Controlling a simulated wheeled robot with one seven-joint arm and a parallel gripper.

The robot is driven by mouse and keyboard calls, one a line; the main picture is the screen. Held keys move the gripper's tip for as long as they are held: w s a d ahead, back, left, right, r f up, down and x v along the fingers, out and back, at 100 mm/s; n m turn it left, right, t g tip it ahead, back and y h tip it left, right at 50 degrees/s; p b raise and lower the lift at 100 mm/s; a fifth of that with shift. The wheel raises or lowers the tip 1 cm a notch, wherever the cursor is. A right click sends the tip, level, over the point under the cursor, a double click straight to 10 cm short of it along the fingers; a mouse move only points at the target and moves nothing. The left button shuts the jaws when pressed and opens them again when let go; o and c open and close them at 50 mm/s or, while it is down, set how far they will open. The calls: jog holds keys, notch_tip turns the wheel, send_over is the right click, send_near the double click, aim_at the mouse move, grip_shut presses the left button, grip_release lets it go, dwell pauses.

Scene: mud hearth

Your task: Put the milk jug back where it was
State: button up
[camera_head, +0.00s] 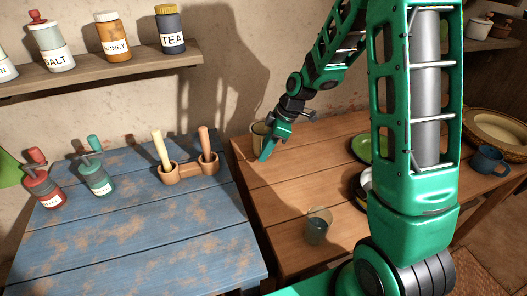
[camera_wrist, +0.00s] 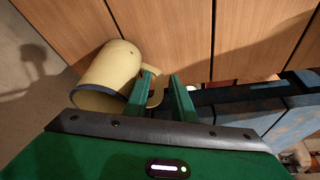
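The milk jug, a cream-yellow jug with a dark rim, stands at the far left corner of the brown wooden table (camera_head: 290,180), near the wall. In the head view the jug (camera_head: 259,130) is partly hidden behind my gripper (camera_head: 273,141). In the wrist view the jug (camera_wrist: 107,73) is left of my gripper (camera_wrist: 161,75), with its mouth towards the camera. Its handle (camera_wrist: 156,90) reaches between the two green fingers. The fingers are apart, with a small gap showing beside the right finger. The handle looks close to or touching the left finger.
A glass (camera_head: 318,226) stands near the brown table's front. A green plate (camera_head: 362,149), a blue mug (camera_head: 489,160) and a basket (camera_head: 497,133) are to the right. A jar shelf (camera_head: 100,73) hangs above.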

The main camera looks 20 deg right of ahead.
jog(key=v, duration=1.2)
jog(key=s+d+r+m+h, duration=0.1)
jog(key=s+d+m, duration=0.3)
jog(key=s, duration=0.6)
jog(key=s+d+r+m+g+h, duration=0.1)
jog(key=s+d+m, duration=0.3)
jog(key=s+m, duration=0.5)
jog(key=s+d+r+m+g+h, duration=0.1)
jog(key=s+d+m+h, duration=0.1)
jog(key=s+d+m, duration=0.2)
jog(key=s+m, duration=0.3)
jog(key=s, duration=0.5)
jog(key=shift+s+d, duration=0.35)
jog(key=shift+s, duration=0.05)
jog(key=shift+w, duration=0.15)
jog(key=shift+w+f, duration=0.25)
jog(key=shift+w, duration=0.25)
